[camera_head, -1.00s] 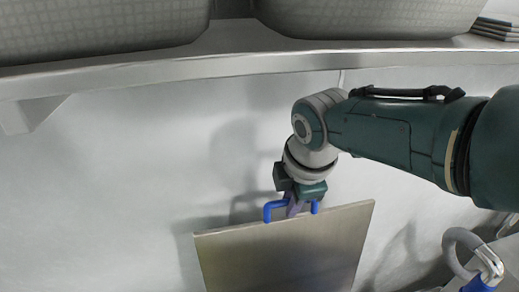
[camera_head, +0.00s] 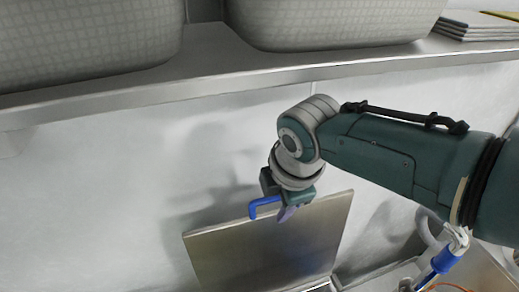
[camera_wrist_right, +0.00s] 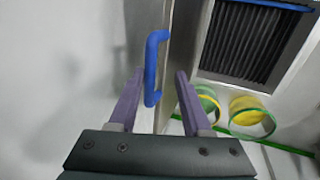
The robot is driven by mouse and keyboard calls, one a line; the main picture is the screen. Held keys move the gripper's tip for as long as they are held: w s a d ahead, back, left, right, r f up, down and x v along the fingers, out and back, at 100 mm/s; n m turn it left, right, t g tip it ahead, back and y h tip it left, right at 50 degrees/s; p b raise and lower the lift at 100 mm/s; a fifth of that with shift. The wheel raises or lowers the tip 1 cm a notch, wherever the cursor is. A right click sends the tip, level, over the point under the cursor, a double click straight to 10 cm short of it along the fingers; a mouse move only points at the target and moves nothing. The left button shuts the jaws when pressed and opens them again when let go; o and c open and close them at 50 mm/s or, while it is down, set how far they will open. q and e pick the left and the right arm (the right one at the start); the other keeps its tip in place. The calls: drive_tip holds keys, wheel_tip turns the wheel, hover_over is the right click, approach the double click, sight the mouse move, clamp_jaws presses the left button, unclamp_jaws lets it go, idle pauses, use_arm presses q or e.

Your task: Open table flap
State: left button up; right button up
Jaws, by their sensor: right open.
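The table flap is a flat brushed-metal panel (camera_head: 262,258) standing raised near the wall, low in the head view. A blue handle (camera_head: 264,203) sits at its top edge, partly hidden by my right gripper. My right gripper (camera_head: 286,213) is at that top edge, pointing down. In the right wrist view the gripper (camera_wrist_right: 158,84) is open, its two purple fingers on either side of the blue handle (camera_wrist_right: 152,70) and the panel's edge. I cannot tell whether a finger touches the handle. My left gripper is not in view.
A metal shelf (camera_head: 245,85) holding large grey tubs (camera_head: 330,22) runs above my right arm. A blue fitting (camera_head: 447,259) is at the lower right. The wrist view shows a dark grille (camera_wrist_right: 250,40) and yellow-green rings (camera_wrist_right: 250,112). The wall left of the flap is clear.

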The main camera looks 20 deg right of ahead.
drive_tip(key=s, duration=0.8)
drive_tip(key=shift+s+d+p, duration=0.15)
drive_tip(key=shift+s+p, duration=0.25)
